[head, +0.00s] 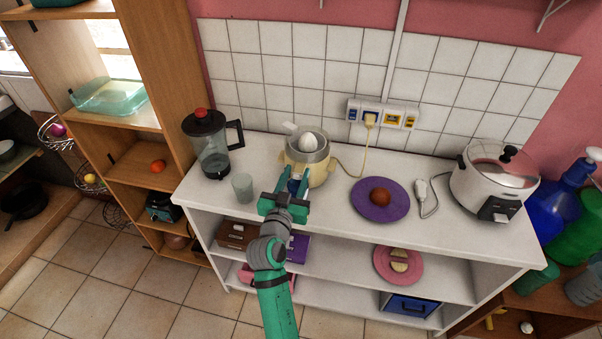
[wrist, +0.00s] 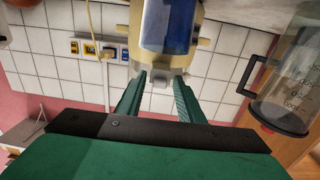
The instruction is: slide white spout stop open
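The citrus juicer (head: 318,173) stands on the white counter, cream-bodied with a metal bowl and a white cone. A blue cup (wrist: 166,28) is at its front. In the wrist view, which looks upside down, a small pale spout piece (wrist: 161,84) sits between my fingertips; I cannot tell the stop from the spout or see its position. My gripper (head: 294,181) is at the juicer's front, fingers apart on either side of the spout area. Contact cannot be made out. In the head view my gripper partly covers the cup and spout.
A grey cup (head: 242,187) and a blender jug (head: 210,143) stand to the left. A purple plate (head: 366,204) with a brown round item and a rice cooker (head: 496,182) are to the right. The juicer's cord runs to a wall socket (head: 370,117).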

